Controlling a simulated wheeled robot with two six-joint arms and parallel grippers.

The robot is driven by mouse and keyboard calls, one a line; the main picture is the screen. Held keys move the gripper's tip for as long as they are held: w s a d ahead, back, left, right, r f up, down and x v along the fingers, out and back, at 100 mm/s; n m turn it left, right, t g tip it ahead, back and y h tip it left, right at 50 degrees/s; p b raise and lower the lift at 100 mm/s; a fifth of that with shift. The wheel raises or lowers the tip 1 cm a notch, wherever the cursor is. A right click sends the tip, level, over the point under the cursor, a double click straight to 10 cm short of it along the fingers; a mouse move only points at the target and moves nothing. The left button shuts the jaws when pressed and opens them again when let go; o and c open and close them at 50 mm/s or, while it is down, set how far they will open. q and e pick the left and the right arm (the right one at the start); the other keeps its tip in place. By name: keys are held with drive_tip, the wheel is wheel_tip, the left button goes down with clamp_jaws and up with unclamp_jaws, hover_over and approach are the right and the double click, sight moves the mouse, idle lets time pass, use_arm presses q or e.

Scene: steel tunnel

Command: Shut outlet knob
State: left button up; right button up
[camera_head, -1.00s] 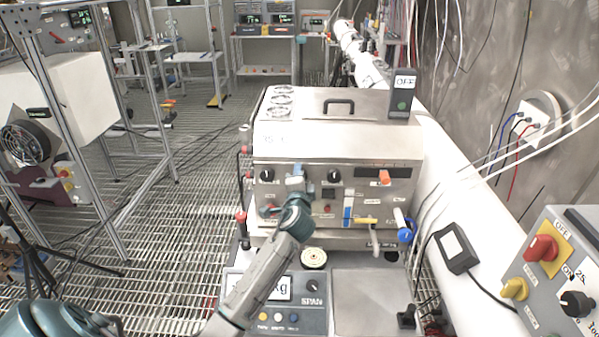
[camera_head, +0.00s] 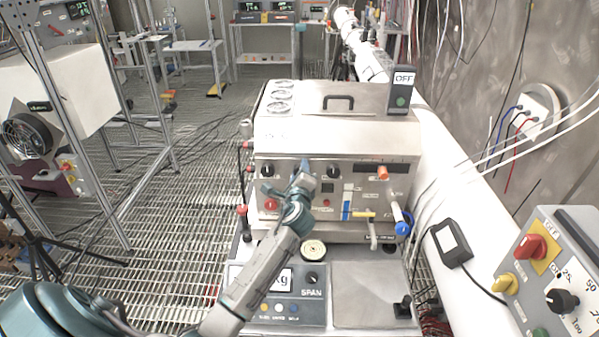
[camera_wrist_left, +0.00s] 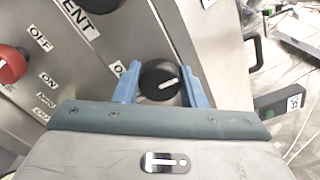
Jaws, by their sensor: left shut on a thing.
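In the left wrist view, a round black knob (camera_wrist_left: 159,82) with a white pointer mark sits between the two blue fingers of my left gripper (camera_wrist_left: 160,88). The fingers are closed on its sides. A label beginning with "O" beside it is mostly hidden by one finger. In the head view, my left gripper (camera_head: 304,176) reaches the front panel of the steel box (camera_head: 370,222) and covers the gripped knob.
Black knobs show on either side of my gripper, left (camera_head: 267,172) and right (camera_head: 333,172). A red knob (camera_head: 270,204) is lower left. A scale (camera_head: 284,312) stands in front, below my arm. A grey control box (camera_head: 560,265) is at right.

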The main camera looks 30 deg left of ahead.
use_arm(q)
drive_tip(key=shift+f, duration=0.15)
idle(0.4)
drive_tip(key=o, duration=1)
drive_tip(key=b+v, duration=0.4)
drive_tip(key=v, duration=0.6)
drive_tip(key=shift+s+d, duration=0.2)
drive_tip(key=shift+s, duration=0.15)
